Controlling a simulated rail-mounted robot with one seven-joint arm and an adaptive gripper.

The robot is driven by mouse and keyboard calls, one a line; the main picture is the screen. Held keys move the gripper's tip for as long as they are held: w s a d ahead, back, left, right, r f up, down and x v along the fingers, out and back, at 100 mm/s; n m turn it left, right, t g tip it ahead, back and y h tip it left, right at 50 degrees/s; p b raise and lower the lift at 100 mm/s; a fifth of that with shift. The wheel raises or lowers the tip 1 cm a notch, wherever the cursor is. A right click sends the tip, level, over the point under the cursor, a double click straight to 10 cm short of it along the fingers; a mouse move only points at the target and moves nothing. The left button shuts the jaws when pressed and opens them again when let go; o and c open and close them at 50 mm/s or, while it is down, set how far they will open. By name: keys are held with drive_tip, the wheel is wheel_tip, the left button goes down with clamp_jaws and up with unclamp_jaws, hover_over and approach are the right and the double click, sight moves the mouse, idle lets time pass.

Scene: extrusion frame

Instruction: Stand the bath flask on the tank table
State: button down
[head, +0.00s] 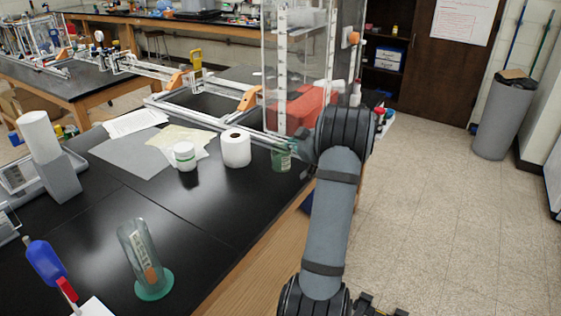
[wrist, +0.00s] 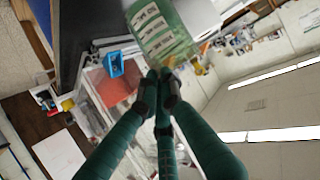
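A clear greenish glass vessel with a pale label (head: 281,155) stands upright near the right edge of the black table (head: 225,205); I cannot tell for sure that it is the bath flask. In the wrist view a green glass vessel with printed labels (wrist: 160,30) is just beyond my fingertips. My gripper (wrist: 160,80) has its dark green fingers drawn together at the tips, by the lower end of that glass. I cannot tell whether they touch it. A clear tank (head: 298,60) stands at the back.
A tall green glass on a round base (head: 139,250) stands at the front left by a blue bottle (head: 43,262). A white roll (head: 236,148) and a white jar (head: 185,156) are close left of the labelled glass. The middle of the black table is clear.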

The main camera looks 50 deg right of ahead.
sight(280, 147)
drive_tip(key=w, duration=0.1)
drive_tip(key=w+f, duration=0.2)
drive_tip(key=w, duration=0.1)
drive_tip(key=shift+a+f, duration=0.15)
drive_tip(key=shift+f, duration=0.1)
drive_tip(key=shift+f+b, duration=0.35)
drive_tip(key=shift+f, duration=1.6)
drive_tip(key=shift+f, duration=0.25)
drive_tip(key=c, duration=2)
unclamp_jaws()
drive_tip(key=shift+r, duration=0.1)
drive_tip(key=shift+r, duration=0.15)
drive_tip(key=v, duration=1.2)
drive_tip(key=shift+s+b, duration=0.1)
drive_tip(key=shift+b, duration=0.25)
